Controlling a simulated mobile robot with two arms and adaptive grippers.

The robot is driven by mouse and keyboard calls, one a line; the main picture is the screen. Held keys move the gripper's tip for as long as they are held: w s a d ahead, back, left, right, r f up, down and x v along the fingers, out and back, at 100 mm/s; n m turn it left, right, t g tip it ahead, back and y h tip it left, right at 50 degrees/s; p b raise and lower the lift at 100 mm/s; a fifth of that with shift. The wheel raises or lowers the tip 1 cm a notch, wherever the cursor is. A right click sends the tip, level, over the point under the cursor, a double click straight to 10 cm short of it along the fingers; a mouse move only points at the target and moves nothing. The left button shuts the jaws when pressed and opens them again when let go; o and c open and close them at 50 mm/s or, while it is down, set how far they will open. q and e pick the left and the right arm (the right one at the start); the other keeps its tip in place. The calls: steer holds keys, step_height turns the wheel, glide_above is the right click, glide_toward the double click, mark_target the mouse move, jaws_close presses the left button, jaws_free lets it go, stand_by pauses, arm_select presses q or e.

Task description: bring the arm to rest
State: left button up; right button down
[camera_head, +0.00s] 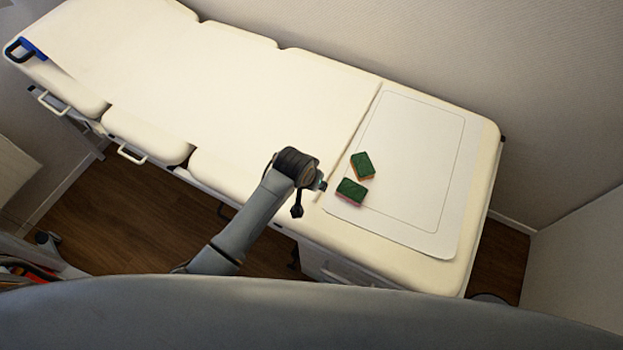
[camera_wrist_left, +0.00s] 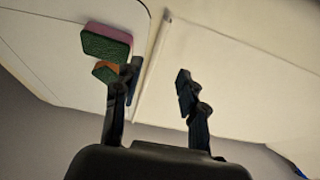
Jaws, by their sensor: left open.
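My left arm reaches from the bottom left over the near edge of the padded table in the head view. My left gripper (camera_head: 318,186) is mostly hidden behind its wrist there. In the left wrist view the gripper (camera_wrist_left: 158,82) has its two fingers apart, with nothing between them. Two green-topped sponges lie on the white sheet, right of the gripper in the head view: one with a pink underside (camera_head: 351,191) and one with an orange underside (camera_head: 363,166). In the wrist view the pink one (camera_wrist_left: 106,43) is clear, and the orange one (camera_wrist_left: 107,72) is partly behind a finger. My right gripper is not seen.
The long cream table (camera_head: 240,178) has a white sheet with a thin outline (camera_head: 425,160) at its right end. A blue item (camera_head: 33,49) sits at the far left end.

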arm_select(q)
steer(key=shift+v, duration=0.95)
steer(key=shift+f, duration=0.1)
steer(key=s+a+r+n+y, duration=0.1)
steer(key=s+a+r, duration=0.4)
steer(key=s+a, duration=0.45)
steer(key=s+a+r+n+y, duration=0.1)
steer(key=s+a+r, duration=0.5)
steer(key=s, duration=0.7)
step_height(320, 180, down, 31)
steer(key=s+g+b, duration=0.1)
steer(key=g+b, duration=0.1)
steer(key=b, duration=0.1)
steer(key=s+a+f+g+b, duration=0.1)
steer(key=s+a+f+b, duration=0.1)
steer(key=s+f, duration=1.5)
steer(key=shift+a+f+b, duration=0.35)
steer(key=shift+a+f, duration=0.4)
steer(key=shift+a, duration=0.1)
